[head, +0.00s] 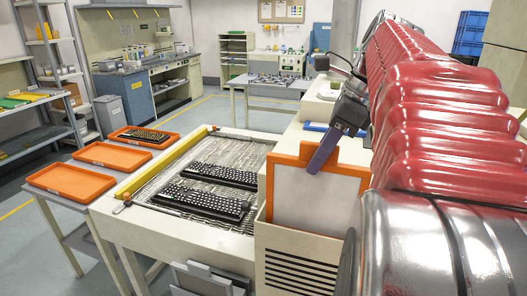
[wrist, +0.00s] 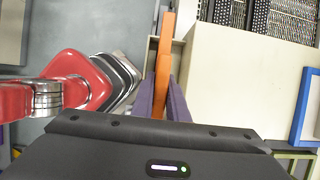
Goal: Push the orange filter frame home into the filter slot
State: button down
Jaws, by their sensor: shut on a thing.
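The orange filter frame (head: 269,190) stands upright with a pale grey panel, at the near right end of the cream machine in the head view. My gripper (head: 318,163) is shut on the frame's top bar, one purple finger showing on the near face. In the wrist view the frame (wrist: 163,72) is seen edge-on between the two purple fingers of my gripper (wrist: 162,90). The filter slot appears to be in the vented cream housing (head: 275,236) below the frame. The frame's lower edge meets this housing; its depth inside cannot be told.
Two dark keyboards (head: 219,175) lie on the machine's mesh bed, with a yellow bar (head: 160,168) along its left edge. Orange trays (head: 72,180) sit on a side table at left. A blue-edged frame (wrist: 303,108) lies on the machine's cream top.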

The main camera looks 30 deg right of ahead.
aim_at(304, 234)
jog(key=shift+f, duration=9.3)
